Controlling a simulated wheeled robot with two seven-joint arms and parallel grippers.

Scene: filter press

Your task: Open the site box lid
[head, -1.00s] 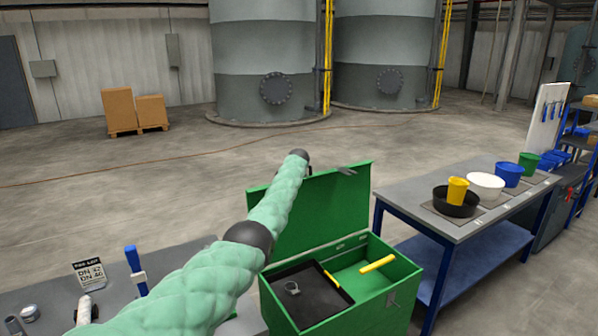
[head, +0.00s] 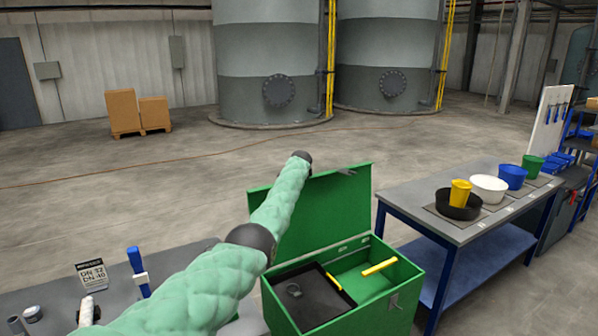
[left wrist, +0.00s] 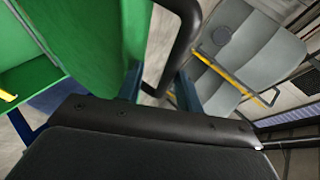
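The green site box (head: 398,297) stands at the lower middle of the head view, with its lid (head: 330,212) raised about upright at the back. My left arm reaches across in front of the lid to its top edge. Grey fingertips of my left gripper (head: 347,170) show just at that edge, the rest hidden. In the left wrist view the fingers of my left gripper (left wrist: 160,92) are apart beside the green lid (left wrist: 95,40). A black curved handle (left wrist: 182,40) passes between them, with gaps seen on both sides. My right gripper is not in view.
The box holds a black tray (head: 318,312) with a ring-shaped clamp and a yellow bar (head: 380,267). A grey bench (head: 418,212) with buckets stands at the right. A grey table (head: 60,297) is at the lower left. The floor behind the lid is clear.

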